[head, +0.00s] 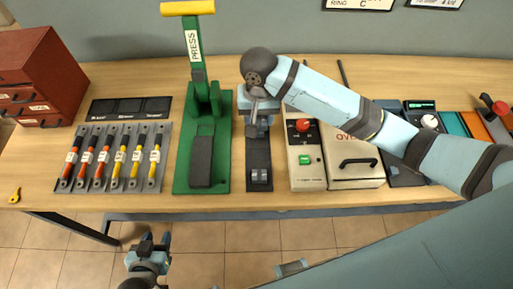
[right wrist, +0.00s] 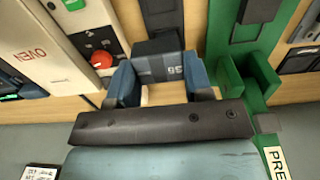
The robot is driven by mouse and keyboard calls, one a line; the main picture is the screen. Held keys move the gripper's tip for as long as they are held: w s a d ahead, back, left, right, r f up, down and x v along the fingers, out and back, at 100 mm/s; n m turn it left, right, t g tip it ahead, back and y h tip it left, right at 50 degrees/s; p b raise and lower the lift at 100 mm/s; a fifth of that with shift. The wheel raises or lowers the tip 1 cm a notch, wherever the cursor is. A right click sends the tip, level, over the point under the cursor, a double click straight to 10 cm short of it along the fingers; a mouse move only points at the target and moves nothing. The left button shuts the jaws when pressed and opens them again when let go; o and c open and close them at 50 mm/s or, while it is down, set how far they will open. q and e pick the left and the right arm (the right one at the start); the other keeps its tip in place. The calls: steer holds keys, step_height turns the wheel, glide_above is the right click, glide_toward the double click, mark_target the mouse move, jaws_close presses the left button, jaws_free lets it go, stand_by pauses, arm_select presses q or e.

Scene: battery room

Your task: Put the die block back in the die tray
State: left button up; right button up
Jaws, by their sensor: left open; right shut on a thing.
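The die tray (head: 258,150) is a narrow dark strip on the bench, just right of the green press. My right gripper (head: 257,122) is over its back part. In the right wrist view its two blue fingers (right wrist: 162,80) are shut on the grey die block (right wrist: 158,67), which carries a pale number marking. I cannot tell whether the block touches the tray. Another dark grey block (head: 260,177) sits at the tray's front end. My left gripper (head: 150,250) is open and empty, low in front of the bench.
The green press (head: 180,150) stands close on the left, its lever with a yellow handle upright.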

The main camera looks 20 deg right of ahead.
mark_target(258, 118)
step_height(258, 118, down, 11)
step_height(258, 118, down, 4)
stand_by(0.4)
steer(key=shift+f+p, duration=0.1)
steer(key=shift+p, duration=0.2)
steer(key=o, duration=1.1)
step_height(258, 118, up, 12)
steer(key=shift+r+b, duration=0.15)
steer(key=shift+b, duration=0.3)
